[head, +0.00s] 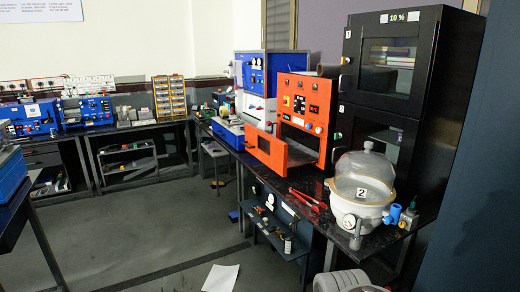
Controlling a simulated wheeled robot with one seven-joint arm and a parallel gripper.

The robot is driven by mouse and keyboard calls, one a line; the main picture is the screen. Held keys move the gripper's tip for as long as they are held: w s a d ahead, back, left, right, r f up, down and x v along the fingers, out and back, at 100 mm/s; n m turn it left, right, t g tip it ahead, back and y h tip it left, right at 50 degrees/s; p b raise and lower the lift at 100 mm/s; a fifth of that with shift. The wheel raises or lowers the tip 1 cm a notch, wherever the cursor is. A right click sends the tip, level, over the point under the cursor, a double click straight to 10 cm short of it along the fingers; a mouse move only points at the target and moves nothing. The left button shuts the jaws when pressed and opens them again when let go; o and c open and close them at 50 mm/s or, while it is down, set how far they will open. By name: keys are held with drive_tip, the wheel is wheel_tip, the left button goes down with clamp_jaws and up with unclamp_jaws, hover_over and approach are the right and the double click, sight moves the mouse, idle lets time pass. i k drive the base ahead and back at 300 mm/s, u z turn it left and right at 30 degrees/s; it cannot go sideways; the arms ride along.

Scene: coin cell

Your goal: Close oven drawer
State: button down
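An orange oven (319,110) with knobs and a small display stands on the dark bench along the right wall. Its orange front panel with a dark window, the drawer front (280,152), stands out from the oven body toward the left, so the drawer is open. The oven's lower opening shows behind the panel. The inside of the drawer is mostly hidden by this front. My gripper is not in view; only a pale grey rounded part, apparently of my own arm, shows at the bottom edge.
Red-handled tongs (306,200) and a white vessel with a clear dome (364,175) lie nearer on the bench. A black cabinet (436,85) stands behind them. A blue device (262,73) is left of the oven. The floor (165,235) is mostly clear, with a paper sheet (221,278).

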sight(278, 155)
drive_tip(key=u, duration=0.25)
drive_tip(key=i, duration=0.75)
drive_tip(key=u, duration=0.65)
drive_tip(key=i, duration=2.45)
drive_tip(key=z, duration=0.55)
drive_tip(key=i, duration=1.05)
drive_tip(key=z, duration=0.35)
